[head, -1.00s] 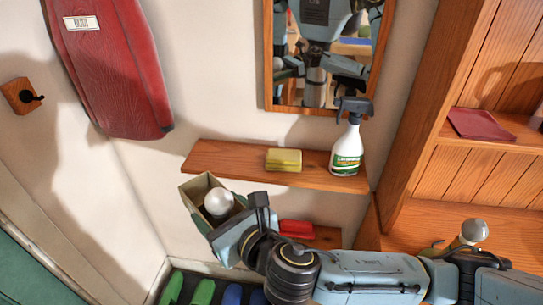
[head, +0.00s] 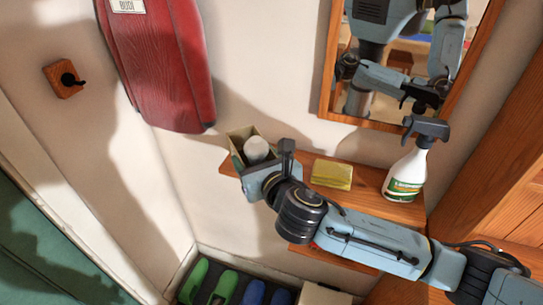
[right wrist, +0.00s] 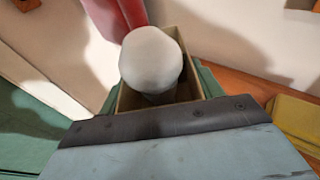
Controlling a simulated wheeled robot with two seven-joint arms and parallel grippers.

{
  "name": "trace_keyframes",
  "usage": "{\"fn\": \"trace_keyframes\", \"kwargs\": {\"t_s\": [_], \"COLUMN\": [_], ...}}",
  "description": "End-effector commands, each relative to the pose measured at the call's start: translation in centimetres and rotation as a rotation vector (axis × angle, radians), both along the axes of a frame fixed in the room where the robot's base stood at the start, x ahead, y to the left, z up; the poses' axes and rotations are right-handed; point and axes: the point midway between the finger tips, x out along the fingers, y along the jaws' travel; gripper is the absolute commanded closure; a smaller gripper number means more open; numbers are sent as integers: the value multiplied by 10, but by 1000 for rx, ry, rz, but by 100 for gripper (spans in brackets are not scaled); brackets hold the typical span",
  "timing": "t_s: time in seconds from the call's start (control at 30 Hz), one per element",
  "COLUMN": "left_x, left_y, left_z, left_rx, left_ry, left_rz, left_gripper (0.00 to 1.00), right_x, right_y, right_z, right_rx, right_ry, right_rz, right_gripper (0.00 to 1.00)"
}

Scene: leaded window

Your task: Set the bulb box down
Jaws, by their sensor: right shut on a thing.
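The bulb box (head: 237,133) is a small open-topped box at the left end of the wooden wall shelf (head: 377,206) in the head view. A round white bulb (head: 257,149) stands in it. My right gripper (head: 264,166) is shut on the box from the near side. In the right wrist view the bulb (right wrist: 152,62) rises from the open box (right wrist: 190,85), and the gripper hides the box's near side. I cannot tell whether the box's bottom touches the shelf. My left gripper is not in view.
A yellow sponge (head: 332,174) and a spray bottle (head: 405,175) stand on the shelf to the right. A red ironing-board-like cover (head: 165,75) hangs at the left. A mirror (head: 400,55) is above. Green and blue shoes (head: 223,288) are below.

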Motion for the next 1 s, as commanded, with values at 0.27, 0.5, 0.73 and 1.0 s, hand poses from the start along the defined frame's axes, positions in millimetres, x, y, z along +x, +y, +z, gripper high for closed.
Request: {"fn": "trace_keyframes", "kwargs": {"t_s": [0.27, 0.5, 0.73, 1.0], "left_x": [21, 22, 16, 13], "left_y": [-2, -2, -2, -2], "left_z": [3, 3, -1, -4], "left_rx": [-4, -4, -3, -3], "left_ry": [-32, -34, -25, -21], "left_rz": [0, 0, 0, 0], "left_gripper": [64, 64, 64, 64], "right_x": [51, 75, 75, 75], "right_y": [-21, -31, -31, -30], "right_z": [1, 1, -21, -37], "right_rx": [0, 1, 1, 2], "right_ry": [-1, -1, 3, 2], "right_rz": [-1, 0, 1, 2], "right_gripper": [57, 57, 57, 57]}}
